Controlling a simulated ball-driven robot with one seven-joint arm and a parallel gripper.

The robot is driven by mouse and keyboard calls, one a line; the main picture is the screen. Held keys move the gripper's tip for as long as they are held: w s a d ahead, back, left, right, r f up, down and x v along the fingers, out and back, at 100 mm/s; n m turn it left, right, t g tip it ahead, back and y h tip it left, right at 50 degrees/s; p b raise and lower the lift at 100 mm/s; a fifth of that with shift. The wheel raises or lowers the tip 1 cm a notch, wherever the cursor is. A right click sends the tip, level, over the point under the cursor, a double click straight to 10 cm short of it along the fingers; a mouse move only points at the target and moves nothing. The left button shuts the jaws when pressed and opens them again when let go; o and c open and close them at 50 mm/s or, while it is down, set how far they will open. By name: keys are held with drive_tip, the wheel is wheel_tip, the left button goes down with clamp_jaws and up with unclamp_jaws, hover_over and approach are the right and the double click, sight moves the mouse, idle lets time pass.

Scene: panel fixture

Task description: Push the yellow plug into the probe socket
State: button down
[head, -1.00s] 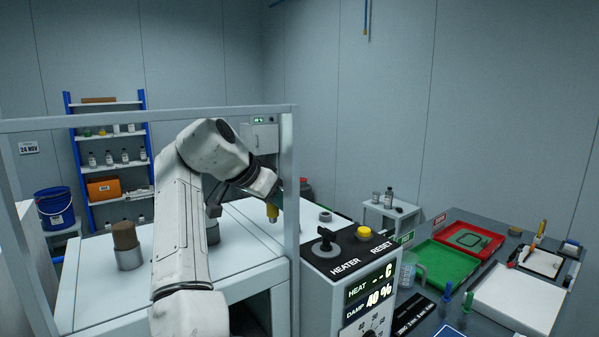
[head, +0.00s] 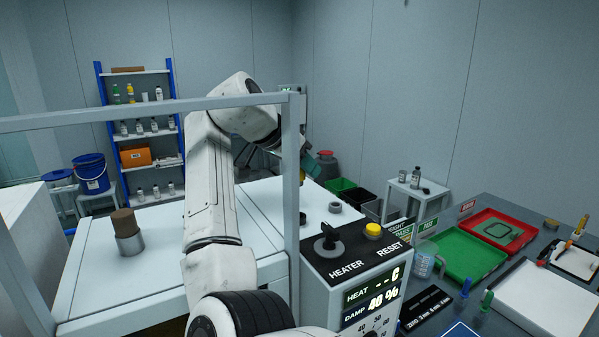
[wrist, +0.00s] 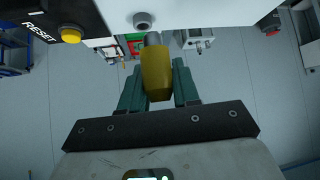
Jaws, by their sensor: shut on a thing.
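The yellow plug (wrist: 156,74) is between the green fingers of my gripper (wrist: 158,88) in the wrist view, with its grey tip pointing away from the gripper. My gripper is shut on it. A round grey socket (wrist: 143,20) is on a white face ahead, slightly left of the plug's tip; the two look apart, though the depth is hard to judge.
The heater box (head: 352,262) has a black knob (head: 327,238) and a yellow RESET button (head: 373,230), also in the wrist view (wrist: 71,35). A grey frame post (head: 292,190) stands close to my arm. A grey ring (head: 335,207) lies on the bench (head: 160,265).

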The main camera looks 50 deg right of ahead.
drive_tip(key=shift+s+a, duration=0.25)
drive_tip(key=shift+a, duration=0.1)
drive_tip(key=shift+w+d, duration=0.1)
drive_tip(key=shift+d, duration=0.05)
drive_tip(key=shift+f, duration=0.1)
drive_tip(key=shift+a+f, duration=0.2)
drive_tip(key=shift+f, duration=0.55)
drive_tip(key=shift+d+f+b, duration=0.1)
drive_tip(key=shift+f+b, duration=0.2)
drive_tip(key=shift+f, duration=1.8)
drive_tip(key=shift+p, duration=0.3)
drive_tip(key=shift+f+b, duration=0.7)
drive_tip(key=shift+f, duration=0.6)
